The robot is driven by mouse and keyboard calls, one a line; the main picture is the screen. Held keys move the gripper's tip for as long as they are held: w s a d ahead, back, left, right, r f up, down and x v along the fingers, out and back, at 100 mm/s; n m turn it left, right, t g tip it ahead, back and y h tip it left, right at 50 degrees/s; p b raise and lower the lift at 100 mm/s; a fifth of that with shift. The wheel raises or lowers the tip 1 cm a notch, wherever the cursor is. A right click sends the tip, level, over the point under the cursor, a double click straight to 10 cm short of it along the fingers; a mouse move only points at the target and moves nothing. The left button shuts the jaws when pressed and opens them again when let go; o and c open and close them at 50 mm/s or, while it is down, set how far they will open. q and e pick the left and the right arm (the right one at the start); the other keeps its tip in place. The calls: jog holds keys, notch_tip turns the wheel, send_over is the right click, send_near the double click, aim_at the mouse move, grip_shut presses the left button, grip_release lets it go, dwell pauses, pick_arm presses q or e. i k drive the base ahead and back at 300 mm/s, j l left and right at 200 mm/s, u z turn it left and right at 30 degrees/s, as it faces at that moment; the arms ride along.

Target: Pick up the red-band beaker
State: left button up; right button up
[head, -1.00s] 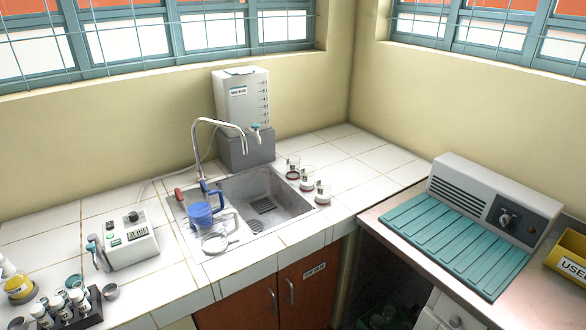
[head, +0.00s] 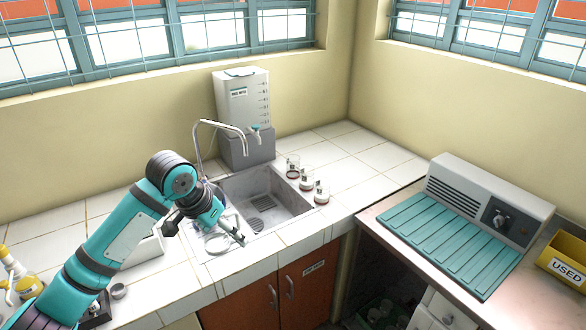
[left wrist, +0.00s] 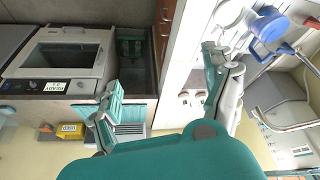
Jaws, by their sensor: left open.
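Three small clear beakers stand in a row on the tiled counter right of the sink: a back beaker (head: 293,167), a middle beaker (head: 306,180) and a front beaker (head: 322,192). Each has a dark reddish band low down; I cannot tell which is the red-band one. Two small round items that look like beakers (left wrist: 190,97) show between the fingers in the left wrist view. My left gripper (head: 207,232) is open and empty over the sink's left side, apart from the beakers. It also shows in the left wrist view (left wrist: 160,85). My right gripper is not in view.
The sink (head: 285,190) with its tall tap (head: 220,125) lies between my gripper and the beakers. A white water tank (head: 242,100) stands behind. A blue mug (left wrist: 270,25) is by the sink. Tiles right of the beakers are clear.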

aim_at(293, 167)
jog(key=i+l, duration=0.15)
jog(key=i, duration=0.35)
jog(key=i+l, duration=0.15)
jog(key=i, duration=0.35)
jog(key=i+l, duration=0.15)
jog(key=i, duration=0.35)
jog(key=i+l, duration=0.15)
jog(key=i, duration=0.3)
